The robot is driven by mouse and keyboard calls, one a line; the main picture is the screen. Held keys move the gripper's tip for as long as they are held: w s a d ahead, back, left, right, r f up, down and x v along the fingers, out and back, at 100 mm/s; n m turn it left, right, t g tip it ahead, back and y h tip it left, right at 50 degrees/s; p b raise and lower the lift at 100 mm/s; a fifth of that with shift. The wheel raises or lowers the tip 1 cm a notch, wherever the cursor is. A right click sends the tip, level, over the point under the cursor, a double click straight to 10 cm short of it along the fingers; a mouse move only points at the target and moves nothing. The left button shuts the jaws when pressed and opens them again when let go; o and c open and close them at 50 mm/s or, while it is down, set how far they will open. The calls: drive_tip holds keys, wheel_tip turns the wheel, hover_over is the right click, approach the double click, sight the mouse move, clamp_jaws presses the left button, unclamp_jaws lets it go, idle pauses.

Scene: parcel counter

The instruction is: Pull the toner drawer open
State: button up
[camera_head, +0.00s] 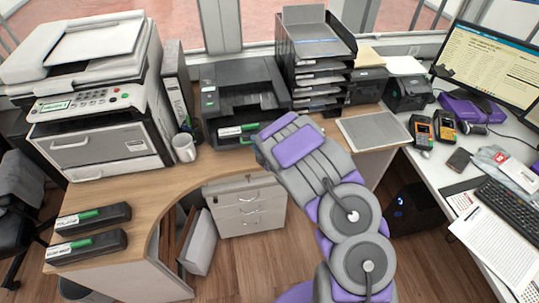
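A black printer (242,95) stands at the back of the wooden desk. A dark front piece with a green-and-white label (238,131) sits low on it; it may be the toner drawer front, and it looks shut. A larger white printer (95,95) at the left also has a closed front drawer with a handle (75,143). My arm reaches up from the bottom right, and my gripper (267,143) is at its far end, just right of the labelled piece. Its fingers are not distinguishable, and I cannot tell whether it touches the printer.
Two black cartridges with green labels (92,217) (86,246) lie at the desk's left front. A white mug (184,148) stands left of the black printer. A stack of black trays (312,60) rises at its right. The desk's left middle is clear.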

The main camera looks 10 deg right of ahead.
drive_tip(key=p+v, duration=1)
drive_tip(key=v, duration=0.6)
drive_tip(key=shift+s+r+p, duration=0.15)
drive_tip(key=shift+s+p, duration=0.1)
drive_tip(key=shift+p, duration=0.1)
